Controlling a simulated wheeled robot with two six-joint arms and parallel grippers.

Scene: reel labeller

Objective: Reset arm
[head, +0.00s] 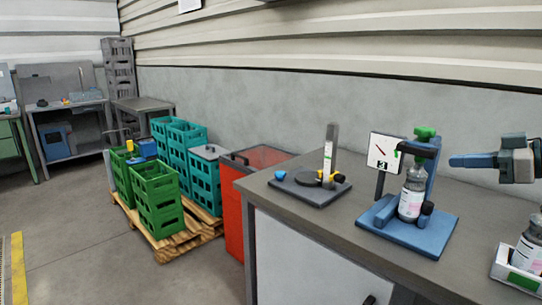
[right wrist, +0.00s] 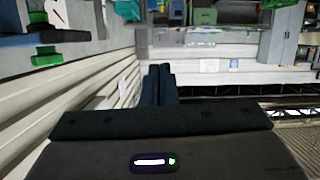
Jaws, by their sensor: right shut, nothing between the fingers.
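My right gripper (head: 454,161) comes in from the right edge in the head view. It is raised above the bench, its blue fingers pointing left, shut and empty. In the right wrist view its dark fingers (right wrist: 158,72) lie together with nothing between them. It is to the right of the blue stand (head: 399,235), apart from it. The stand holds an upright bottle (head: 412,194) with a pale label, under a green knob (head: 425,133). A white dial (head: 383,152) is beside it. My left gripper is not in view.
A grey bench (head: 345,222) carries the stand, a dark base plate (head: 309,188) with an upright post, and a white tray (head: 507,272) with another bottle at the right edge. A red bin (head: 236,235) and green crates (head: 158,200) on a pallet stand left of the bench.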

